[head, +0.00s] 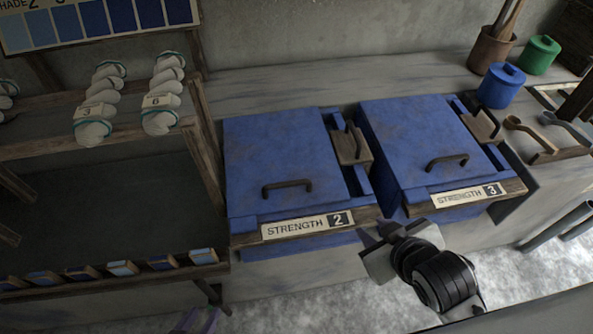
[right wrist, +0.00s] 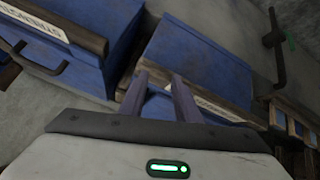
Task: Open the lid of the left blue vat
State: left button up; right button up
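The left blue vat, labelled STRENGTH 2 (head: 308,224), stands in the middle of the head view. Its flat blue lid (head: 275,145) is down, with a dark bar handle (head: 287,186) near the front edge. My right gripper (head: 384,238) is in front of the gap between the two vats, apart from the left lid's handle. In the right wrist view its two fingers (right wrist: 160,82) are apart with nothing held between them. My left gripper (head: 200,320) shows only as two purple fingertips with a gap at the bottom edge, below and left of the left vat.
The right blue vat, labelled STRENGTH 3 (head: 470,195), stands beside it, also with its lid down. A wooden rack (head: 205,140) with yarn skeins is close on the left. Blue (head: 500,86) and green (head: 541,55) canisters and ladles (head: 535,135) are at the right.

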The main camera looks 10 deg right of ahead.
jog(key=w+r+n+t, duration=0.4)
jog(key=w+r+t, duration=0.2)
jog(key=w+r, duration=0.55)
jog(key=w+a+r+n+t+y, duration=0.2)
jog(key=a+r+n+t+y, duration=0.15)
jog(key=r, duration=0.45)
jog(key=w+a+r+n+t+y, duration=0.1)
jog(key=a+r+n+t+y, duration=0.1)
jog(key=a+r+n, duration=0.45)
jog(key=s+a+r+n+g+y, duration=0.3)
jog(key=a+r+n+g+y, duration=0.25)
jog(key=n, duration=0.55)
jog(key=s+a+r+n+g+y, duration=0.3)
jog(key=a+n+g+y, duration=0.2)
jog(key=a+n+y, duration=0.35)
jog(key=n+g+h, duration=0.7)
jog(key=n+h, duration=0.8)
jog(key=n, duration=0.2)
send_near(291, 182)
jog(key=p+x, duration=0.1)
jog(key=x, duration=0.6)
jog(key=shift+f, duration=0.15)
